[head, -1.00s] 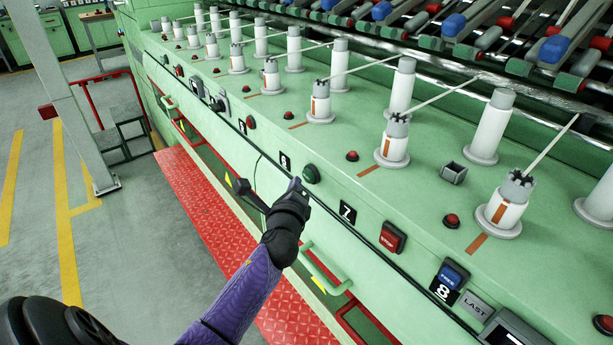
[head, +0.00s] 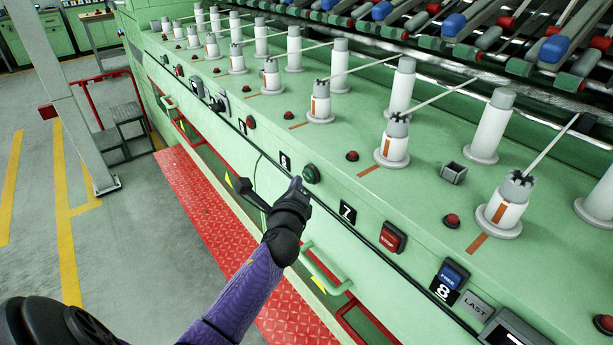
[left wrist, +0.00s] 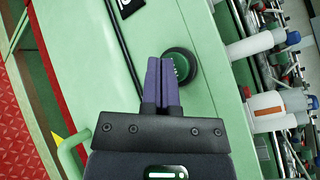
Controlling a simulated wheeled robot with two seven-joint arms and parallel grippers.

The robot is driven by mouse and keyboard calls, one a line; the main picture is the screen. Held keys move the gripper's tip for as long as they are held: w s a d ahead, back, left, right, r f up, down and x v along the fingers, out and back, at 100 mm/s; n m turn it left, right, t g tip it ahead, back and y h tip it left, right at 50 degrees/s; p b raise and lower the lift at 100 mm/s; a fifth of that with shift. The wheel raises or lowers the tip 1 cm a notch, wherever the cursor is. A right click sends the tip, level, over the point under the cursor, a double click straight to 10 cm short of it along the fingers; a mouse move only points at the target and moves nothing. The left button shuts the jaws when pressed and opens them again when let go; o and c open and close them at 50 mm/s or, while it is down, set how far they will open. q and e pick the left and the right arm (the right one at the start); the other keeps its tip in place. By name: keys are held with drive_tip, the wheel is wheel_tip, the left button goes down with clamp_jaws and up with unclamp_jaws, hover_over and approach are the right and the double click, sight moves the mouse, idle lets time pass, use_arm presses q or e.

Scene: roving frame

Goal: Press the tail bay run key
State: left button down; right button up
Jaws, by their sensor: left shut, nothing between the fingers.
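A round green button (head: 311,174) in a dark ring sits on the green machine's front panel, between the 6 and 7 plates. It also shows in the left wrist view (left wrist: 181,66), with faint light marking on its face. My left gripper (head: 297,184) is shut and empty, its purple fingers (left wrist: 160,66) at the near side of this button. The fingertips overlap the ring's edge in the wrist view; I cannot tell whether they touch it. A plate reading LAST (head: 476,306) lies right of the 8 plate (head: 443,291). My right gripper is not in view.
A red STOP button (head: 392,238) and a blue button (head: 453,272) lie farther right on the panel. A green handle (head: 326,268) juts out below. White posts and small red buttons stand on the ledge above.

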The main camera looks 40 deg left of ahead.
use_arm(q)
drive_tip(key=shift+w+d, duration=0.1)
drive_tip(key=shift+w, duration=0.2)
drive_tip(key=shift+w+d, duration=0.15)
drive_tip(key=shift+w, duration=0.25)
idle(0.5)
drive_tip(key=shift+s, duration=0.1)
drive_tip(key=shift+s+a, duration=0.25)
drive_tip(key=shift+s, duration=0.45)
drive_tip(key=s+p, duration=0.1)
drive_tip(key=s, duration=0.1)
drive_tip(key=s+a+p, duration=0.1)
drive_tip(key=s, duration=0.1)
drive_tip(key=shift+s+a, duration=0.2)
drive_tip(key=shift+s, duration=0.2)
drive_tip(key=shift+f, duration=0.1)
idle(0.5)
